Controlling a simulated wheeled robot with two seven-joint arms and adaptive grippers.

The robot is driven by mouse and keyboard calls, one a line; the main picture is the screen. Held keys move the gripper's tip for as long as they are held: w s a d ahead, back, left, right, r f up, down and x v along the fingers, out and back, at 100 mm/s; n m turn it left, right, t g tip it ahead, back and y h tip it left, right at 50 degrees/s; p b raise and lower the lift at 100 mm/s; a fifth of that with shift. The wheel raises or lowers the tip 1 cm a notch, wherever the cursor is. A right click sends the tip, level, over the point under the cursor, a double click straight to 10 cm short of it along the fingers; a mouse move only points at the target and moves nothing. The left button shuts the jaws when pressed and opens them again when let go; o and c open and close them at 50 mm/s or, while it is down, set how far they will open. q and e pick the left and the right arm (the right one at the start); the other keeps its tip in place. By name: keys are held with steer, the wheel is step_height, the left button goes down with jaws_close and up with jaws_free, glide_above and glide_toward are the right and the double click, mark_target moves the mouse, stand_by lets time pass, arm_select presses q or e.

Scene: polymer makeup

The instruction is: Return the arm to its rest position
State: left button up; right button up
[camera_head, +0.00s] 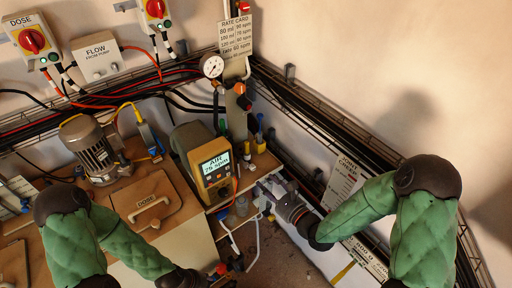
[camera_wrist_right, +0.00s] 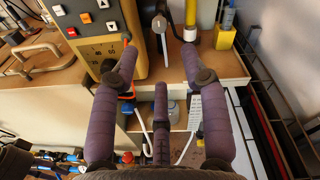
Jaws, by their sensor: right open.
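My right arm (camera_head: 425,215), in a green quilted sleeve, comes in from the right in the head view. Its gripper (camera_head: 268,190) reaches toward the shelf beside the yellow meter. In the right wrist view the gripper (camera_wrist_right: 160,58) has its purple-sleeved fingers spread wide, with nothing held between them. The fingers point at the wooden shelf (camera_wrist_right: 230,66) and its front edge; I cannot tell whether they touch anything. My left arm (camera_head: 70,240) comes in from the left, low in the head view. Its dark wrist reaches the bottom edge, and its gripper is not visible.
The yellow meter (camera_head: 205,165) stands left of my right gripper. A motor (camera_head: 90,148) and a wooden lid (camera_head: 145,200) lie further left. Wire cable trays run along the walls. A white tube (camera_head: 257,240) hangs below the shelf. Pipe fittings (camera_head: 225,268) sit near the bottom.

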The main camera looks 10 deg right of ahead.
steer(key=s+a+f+n+g+h, duration=0.1)
steer(key=s+f+n+g, duration=0.15)
steer(key=f+n, duration=0.4)
steer(key=s+a+f+n+g+h, duration=0.15)
steer(key=f+n+g, duration=0.25)
steer(key=f, duration=0.6)
steer(key=s+a+f+n+g, duration=0.4)
steer(key=s+f+n+g, duration=0.4)
steer(key=s+f+n, duration=0.3)
steer(key=s+n, duration=0.2)
steer(key=s, duration=0.1)
steer(key=shift+s+a+g, duration=0.15)
steer(key=shift+s+g, duration=0.05)
steer(key=shift+g, duration=0.15)
steer(key=shift+h, duration=0.25)
